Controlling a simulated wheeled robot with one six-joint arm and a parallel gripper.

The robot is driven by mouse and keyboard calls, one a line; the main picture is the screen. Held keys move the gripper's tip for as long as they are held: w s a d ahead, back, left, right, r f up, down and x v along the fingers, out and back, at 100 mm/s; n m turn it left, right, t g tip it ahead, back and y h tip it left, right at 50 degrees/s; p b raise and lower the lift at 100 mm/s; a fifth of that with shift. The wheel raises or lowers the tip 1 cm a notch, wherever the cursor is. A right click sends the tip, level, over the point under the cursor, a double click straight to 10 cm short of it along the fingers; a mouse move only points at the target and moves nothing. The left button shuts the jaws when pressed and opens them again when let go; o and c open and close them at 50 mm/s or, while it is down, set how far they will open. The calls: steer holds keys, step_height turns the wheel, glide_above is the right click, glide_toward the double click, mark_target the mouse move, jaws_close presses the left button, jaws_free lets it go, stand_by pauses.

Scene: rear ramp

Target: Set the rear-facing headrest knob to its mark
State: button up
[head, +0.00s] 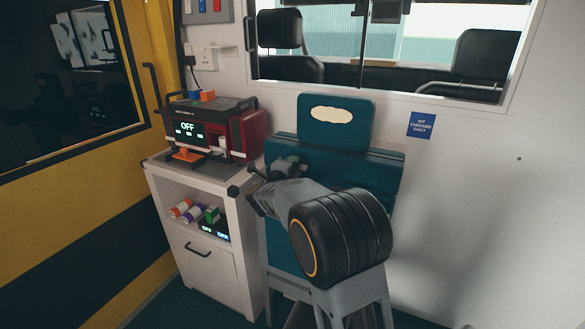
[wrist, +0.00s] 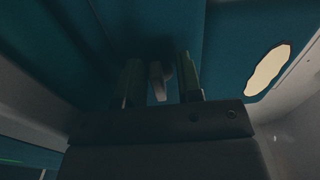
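The teal headrest (head: 336,138) with a cream oval patch stands at the top of the teal folded seat (head: 385,170). The patch also shows at the right of the wrist view. A small pale grey knob (wrist: 157,82) shows in the wrist view against dark teal padding. My gripper (wrist: 160,75) has its two fingers apart, one on either side of the knob, with visible gaps. I cannot tell how deep the knob sits between them. In the head view my gripper (head: 286,164) is in front of the seat's upper left, and the knob is hidden. No mark can be made out.
A white cabinet (head: 240,250) stands left of the seat, close to my arm. It carries a red and black device (head: 236,128) reading OFF, and its shelf holds several small rolls (head: 193,212). A window is above the headrest.

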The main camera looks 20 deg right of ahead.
steer(key=shift+w+d+f, duration=0.1)
steer(key=shift+d+f, duration=0.15)
steer(key=shift+f, duration=0.05)
steer(key=shift+a+r, duration=0.1)
steer(key=shift+a, duration=0.3)
steer(key=v, duration=1.3)
steer(key=shift+s, duration=0.35)
